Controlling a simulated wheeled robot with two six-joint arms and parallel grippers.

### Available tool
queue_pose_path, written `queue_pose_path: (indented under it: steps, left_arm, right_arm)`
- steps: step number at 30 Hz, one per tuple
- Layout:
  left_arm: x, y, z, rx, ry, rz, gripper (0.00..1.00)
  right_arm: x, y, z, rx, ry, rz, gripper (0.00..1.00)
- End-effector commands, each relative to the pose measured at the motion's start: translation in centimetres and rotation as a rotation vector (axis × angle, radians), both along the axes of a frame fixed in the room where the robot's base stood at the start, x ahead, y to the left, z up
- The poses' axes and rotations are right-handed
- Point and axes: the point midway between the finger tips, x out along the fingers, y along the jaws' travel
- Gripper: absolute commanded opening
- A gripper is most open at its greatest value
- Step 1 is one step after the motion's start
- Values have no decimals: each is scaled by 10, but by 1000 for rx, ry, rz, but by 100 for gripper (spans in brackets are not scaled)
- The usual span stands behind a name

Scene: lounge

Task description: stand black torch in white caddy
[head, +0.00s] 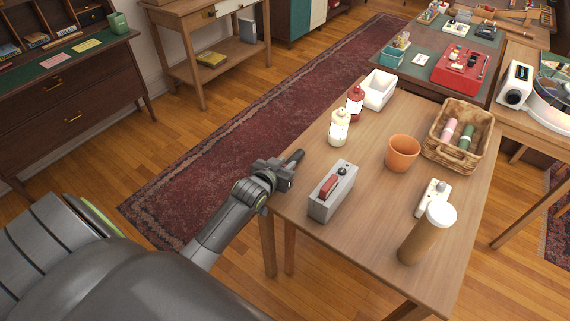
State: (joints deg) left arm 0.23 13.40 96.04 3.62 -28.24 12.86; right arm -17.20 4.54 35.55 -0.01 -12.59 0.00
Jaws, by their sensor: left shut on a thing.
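My left gripper (283,168) is over the left edge of the wooden table. It is shut on the black torch (296,157), a small dark rod that sticks out past the fingers, tilted up to the right. The fingers hide part of the torch. The white caddy (379,90) is an open box at the table's far left corner, further back and to the right of the gripper. It looks empty from here. My right gripper is not in view.
A red bottle (354,103) and a cream bottle (338,128) stand between my gripper and the caddy. A grey box with a red switch (331,192), an orange pot (402,152), a wicker basket (452,153) and a brown cylinder with a white top (420,240) are also on the table (350,242).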

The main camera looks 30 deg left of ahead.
Motion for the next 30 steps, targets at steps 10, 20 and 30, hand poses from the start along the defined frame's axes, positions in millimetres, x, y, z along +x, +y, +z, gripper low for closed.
queue_pose_path:
  steps: [10,20,30]
  left_arm:
    - [0,0,-1,0,1,0,44]
    - [-13,-1,7,0,1,0,44]
    - [-73,-4,31,0,2,1,44]
  right_arm:
    - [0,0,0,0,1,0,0]
    - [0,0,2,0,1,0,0]
    - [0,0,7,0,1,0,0]
